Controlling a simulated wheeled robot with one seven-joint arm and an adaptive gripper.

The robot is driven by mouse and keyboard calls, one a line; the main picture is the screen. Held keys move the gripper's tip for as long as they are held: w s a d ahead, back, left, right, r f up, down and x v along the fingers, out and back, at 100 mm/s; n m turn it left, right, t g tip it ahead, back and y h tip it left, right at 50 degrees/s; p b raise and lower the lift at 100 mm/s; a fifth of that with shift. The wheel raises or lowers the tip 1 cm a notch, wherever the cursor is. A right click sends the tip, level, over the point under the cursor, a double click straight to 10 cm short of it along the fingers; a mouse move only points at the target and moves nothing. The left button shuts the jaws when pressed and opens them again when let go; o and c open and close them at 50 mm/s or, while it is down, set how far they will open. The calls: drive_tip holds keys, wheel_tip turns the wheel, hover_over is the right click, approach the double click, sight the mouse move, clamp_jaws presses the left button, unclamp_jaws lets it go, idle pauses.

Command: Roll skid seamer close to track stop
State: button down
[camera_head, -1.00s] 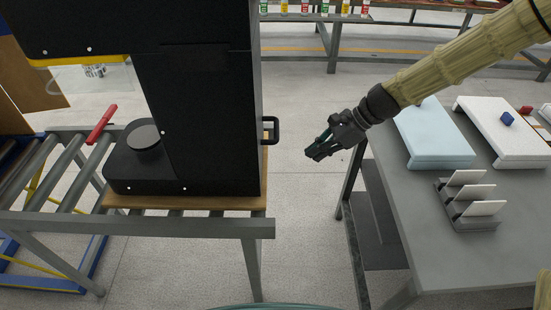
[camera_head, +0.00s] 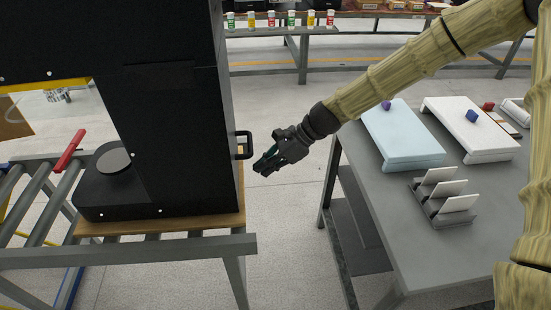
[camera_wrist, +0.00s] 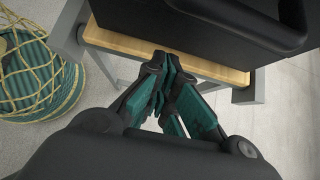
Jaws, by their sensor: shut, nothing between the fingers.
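The seamer (camera_head: 165,110) is a tall black machine on a wooden skid (camera_head: 170,226), standing on a roller track (camera_head: 130,252). A black handle (camera_head: 243,146) sticks out from its right side. In the wrist view the seamer (camera_wrist: 210,30) and its handle (camera_wrist: 292,20) are at the top, with the wooden skid edge (camera_wrist: 140,48) below. My gripper (camera_head: 262,170) is shut and empty, just right of and a little below the handle, apart from it. In the wrist view the gripper (camera_wrist: 168,62) points toward the skid edge. I cannot make out the track stop for certain.
A red lever (camera_head: 68,152) lies at the track's left part. A grey table (camera_head: 440,255) at right holds a pale blue platform (camera_head: 400,135), a white platform (camera_head: 468,130) and a card rack (camera_head: 440,200). Clear floor lies between track and table.

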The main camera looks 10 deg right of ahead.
drive_tip(key=shift+a, duration=2.05)
drive_tip(key=shift+a, duration=0.1)
